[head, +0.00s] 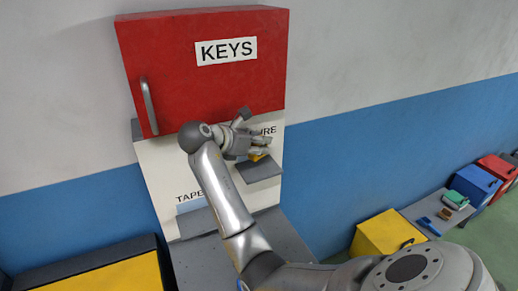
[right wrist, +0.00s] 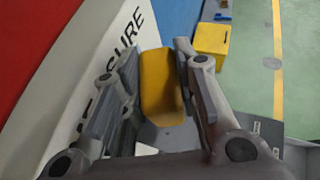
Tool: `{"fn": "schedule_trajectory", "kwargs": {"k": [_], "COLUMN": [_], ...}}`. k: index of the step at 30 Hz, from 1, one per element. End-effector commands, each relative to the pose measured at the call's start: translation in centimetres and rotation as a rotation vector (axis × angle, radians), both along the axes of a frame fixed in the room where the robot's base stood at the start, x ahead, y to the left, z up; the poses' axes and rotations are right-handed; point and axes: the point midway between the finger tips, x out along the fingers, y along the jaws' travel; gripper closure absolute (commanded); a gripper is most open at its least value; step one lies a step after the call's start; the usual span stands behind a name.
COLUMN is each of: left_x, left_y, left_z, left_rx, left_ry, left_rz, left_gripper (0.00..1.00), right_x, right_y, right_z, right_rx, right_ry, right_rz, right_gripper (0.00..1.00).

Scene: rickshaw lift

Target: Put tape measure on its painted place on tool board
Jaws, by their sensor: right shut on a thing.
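The yellow tape measure (right wrist: 160,82) is between the two fingers of my right gripper (right wrist: 157,68) in the right wrist view. In the head view only a small yellow bit (head: 257,156) of it shows, the rest hidden by the fingers. My right gripper (head: 259,143) is shut on it, close in front of the white tool board (head: 158,178), just above a small grey ledge (head: 262,172). I cannot tell whether the tape measure touches the ledge. Part of the lettering, ending in "URE", shows beside the gripper; "TAPE" shows lower left. My left gripper is not in view.
A red KEYS cabinet (head: 205,85) hangs directly above the board. A grey surface (head: 205,262) lies below it. A yellow box (head: 385,232), a bench with small items (head: 445,210) and blue and red boxes stand at the right.

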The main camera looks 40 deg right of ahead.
Motion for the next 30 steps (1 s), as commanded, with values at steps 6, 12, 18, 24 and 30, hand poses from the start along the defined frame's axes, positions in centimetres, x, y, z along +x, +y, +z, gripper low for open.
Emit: {"fn": "schedule_trajectory", "kwargs": {"k": [6, 12, 18, 24, 30], "left_x": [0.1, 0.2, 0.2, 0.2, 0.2], "left_y": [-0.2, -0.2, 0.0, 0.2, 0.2], "left_z": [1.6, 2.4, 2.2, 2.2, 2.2], "left_rx": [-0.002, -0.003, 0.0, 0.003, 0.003], "left_ry": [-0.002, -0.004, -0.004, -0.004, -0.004], "left_rz": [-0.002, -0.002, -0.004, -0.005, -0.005], "left_gripper": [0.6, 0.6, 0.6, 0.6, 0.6], "right_x": [0.3, 0.3, 0.3, 0.3, 0.3], "right_y": [-0.9, -0.9, -0.9, -0.9, -0.9], "right_z": [-1.9, -4.0, -4.2, -4.6, -4.5], "right_rx": [0.0, -0.002, -0.002, -0.001, -0.001], "right_ry": [0.006, 0.001, -0.001, 0.0, -0.001], "right_rz": [0.0, 0.0, 0.0, -0.001, 0.0], "right_gripper": [0.99, 0.99, 0.99, 0.71, 0.63]}}
